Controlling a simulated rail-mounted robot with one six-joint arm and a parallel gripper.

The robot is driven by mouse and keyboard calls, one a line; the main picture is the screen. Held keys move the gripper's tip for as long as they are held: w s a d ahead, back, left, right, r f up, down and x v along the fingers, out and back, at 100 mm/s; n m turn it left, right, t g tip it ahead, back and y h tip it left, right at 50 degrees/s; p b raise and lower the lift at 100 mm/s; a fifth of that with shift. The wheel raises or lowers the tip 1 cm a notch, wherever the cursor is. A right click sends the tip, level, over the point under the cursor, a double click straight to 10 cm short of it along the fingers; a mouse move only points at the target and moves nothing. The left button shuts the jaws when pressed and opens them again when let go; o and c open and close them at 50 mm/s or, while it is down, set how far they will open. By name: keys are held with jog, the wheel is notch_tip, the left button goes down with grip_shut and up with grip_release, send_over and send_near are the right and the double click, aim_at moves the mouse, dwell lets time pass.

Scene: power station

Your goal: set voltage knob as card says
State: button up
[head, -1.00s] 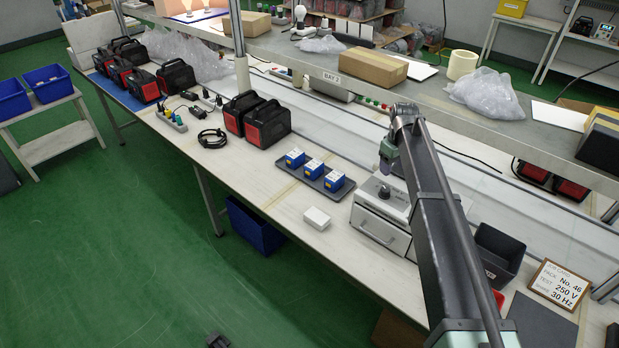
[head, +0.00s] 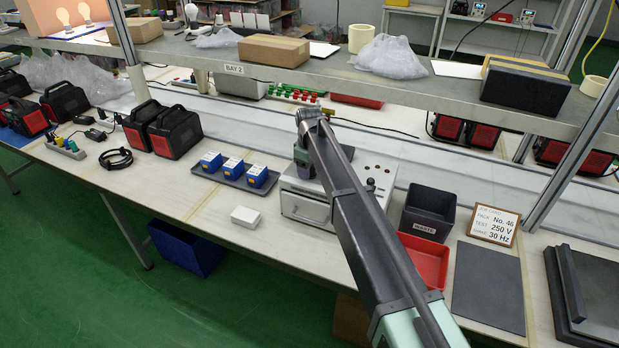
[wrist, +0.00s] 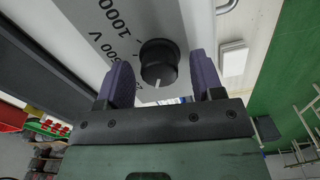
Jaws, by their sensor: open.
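The job card (head: 494,225) stands at the right of the bench and reads pack No. 46, test 250 V, 30 Hz. The tester (head: 303,203) is a pale metal box with a front handle. Its black voltage knob (wrist: 158,62) shows in the wrist view, with a white pointer line toward the picture's bottom. Printed marks beside it read 1000 and 500 V; another is partly hidden by a finger. My gripper (wrist: 162,84) is open, with one purple finger either side of the knob and gaps visible. In the head view my gripper (head: 302,158) is over the tester and hides the knob.
A tray with blue packs (head: 234,171) and a white box (head: 245,216) lie left of the tester. A black waste bin (head: 427,212), a red tray (head: 424,262) and a dark mat (head: 488,285) lie right. A shelf (head: 300,72) overhangs behind.

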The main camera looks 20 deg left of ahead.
jog(key=shift+r, duration=0.1)
jog(key=c, duration=0.9)
jog(key=shift+m, duration=0.4)
jog(key=m, duration=0.2)
jog(key=shift+m, duration=2.5)
